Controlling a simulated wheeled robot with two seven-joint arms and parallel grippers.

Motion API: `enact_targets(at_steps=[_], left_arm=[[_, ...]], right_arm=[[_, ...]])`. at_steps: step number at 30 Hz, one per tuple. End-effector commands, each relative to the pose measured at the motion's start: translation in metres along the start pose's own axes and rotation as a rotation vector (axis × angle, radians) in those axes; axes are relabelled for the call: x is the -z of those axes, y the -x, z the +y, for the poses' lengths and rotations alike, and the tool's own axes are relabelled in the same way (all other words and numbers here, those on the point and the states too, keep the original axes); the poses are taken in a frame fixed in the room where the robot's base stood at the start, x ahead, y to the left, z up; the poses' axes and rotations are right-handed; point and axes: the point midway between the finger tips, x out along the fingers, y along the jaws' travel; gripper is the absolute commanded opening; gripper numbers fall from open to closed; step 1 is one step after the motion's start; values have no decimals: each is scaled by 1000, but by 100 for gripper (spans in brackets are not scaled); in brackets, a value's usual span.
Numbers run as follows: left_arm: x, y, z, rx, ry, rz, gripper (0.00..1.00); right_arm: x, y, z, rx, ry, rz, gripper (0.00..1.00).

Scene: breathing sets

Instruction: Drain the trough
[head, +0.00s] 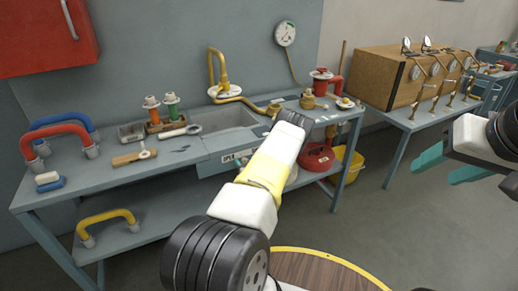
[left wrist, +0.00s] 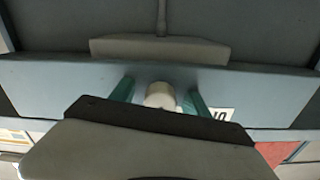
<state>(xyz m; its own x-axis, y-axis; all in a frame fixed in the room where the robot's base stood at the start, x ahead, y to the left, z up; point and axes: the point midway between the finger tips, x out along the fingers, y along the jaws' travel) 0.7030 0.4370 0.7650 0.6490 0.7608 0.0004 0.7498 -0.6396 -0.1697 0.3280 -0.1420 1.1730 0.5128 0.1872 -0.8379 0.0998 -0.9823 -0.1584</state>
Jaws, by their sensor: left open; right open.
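The trough (head: 222,121) is a grey basin set into the bench, with a brass tap behind it. My left arm reaches across its front right side in the head view and hides part of it; the left fingers are hidden there. In the left wrist view my left gripper (left wrist: 158,94) is open, its teal fingers on either side of a round whitish knob (left wrist: 160,96) in front of a blue-grey panel. I cannot tell whether they touch it. My right gripper (head: 450,165) is open and empty at the right, away from the bench.
The bench (head: 95,181) carries red and blue hoses (head: 52,132), valves and a wooden paddle. A yellow hose (head: 107,222) lies on the lower shelf. A red round container (head: 316,157) and yellow bucket (head: 353,165) stand at right. A round wooden top (head: 325,272) is in front.

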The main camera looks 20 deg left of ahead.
Motion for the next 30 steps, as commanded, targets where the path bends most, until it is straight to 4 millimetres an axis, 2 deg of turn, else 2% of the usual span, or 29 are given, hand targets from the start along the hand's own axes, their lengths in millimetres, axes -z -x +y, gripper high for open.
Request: enact_targets(at_steps=[2, 9, 10, 20, 30], left_arm=[[0, 0, 0, 0, 0, 0, 50], [0, 0, 0, 0, 0, 0, 3], [0, 0, 0, 0, 1, 0, 0], [0, 0, 0, 0, 40, 0, 0], [0, 0, 0, 1, 263, -1, 0]], right_arm=[[0, 0, 0, 0, 0, 0, 54], [0, 0, 0, 0, 0, 0, 54], [0, 0, 0, 0, 0, 0, 54], [0, 0, 0, 0, 0, 0, 54], [0, 0, 0, 0, 0, 0, 54]])
